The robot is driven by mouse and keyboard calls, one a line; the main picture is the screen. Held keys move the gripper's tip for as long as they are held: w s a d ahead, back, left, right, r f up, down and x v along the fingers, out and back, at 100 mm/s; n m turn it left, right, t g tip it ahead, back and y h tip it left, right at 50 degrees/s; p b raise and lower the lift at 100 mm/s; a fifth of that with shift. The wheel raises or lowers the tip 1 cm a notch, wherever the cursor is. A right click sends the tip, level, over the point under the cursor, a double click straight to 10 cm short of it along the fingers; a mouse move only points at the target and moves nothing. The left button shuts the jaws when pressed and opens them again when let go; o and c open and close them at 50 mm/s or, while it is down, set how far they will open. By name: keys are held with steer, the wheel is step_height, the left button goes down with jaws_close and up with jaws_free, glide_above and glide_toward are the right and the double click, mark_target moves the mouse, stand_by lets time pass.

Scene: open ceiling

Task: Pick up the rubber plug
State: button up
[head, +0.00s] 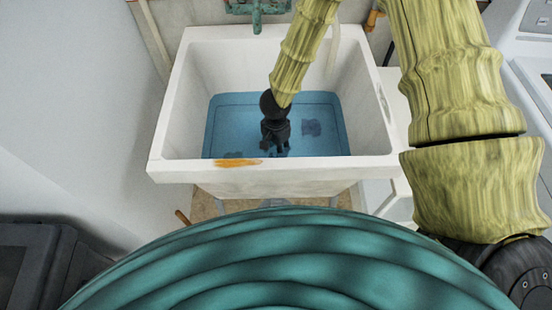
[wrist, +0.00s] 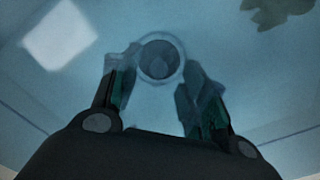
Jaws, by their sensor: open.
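My gripper (head: 276,143) points down into the blue water of a white sink in the head view. In the wrist view its two fingers (wrist: 161,76) are open, one to each side of a round grey thing with a pale rim and a darker centre, which looks like the rubber plug (wrist: 160,60). The plug lies between and slightly beyond the fingertips, at the sink bottom. I see no clear contact, and the bluish water blurs the edges. In the head view I cannot make out the plug; my gripper and arm block that part.
The white sink (head: 172,135) has high walls around my gripper. A green tap (head: 256,12) is at the back. A white appliance (head: 535,35) stands at the right.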

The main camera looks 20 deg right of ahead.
steer(key=shift+f, duration=1.5)
jaws_close()
steer(key=shift+r, duration=0.1)
step_height(320, 180, up, 10)
steer(key=shift+f+p, duration=0.1)
steer(key=shift+p, duration=0.65)
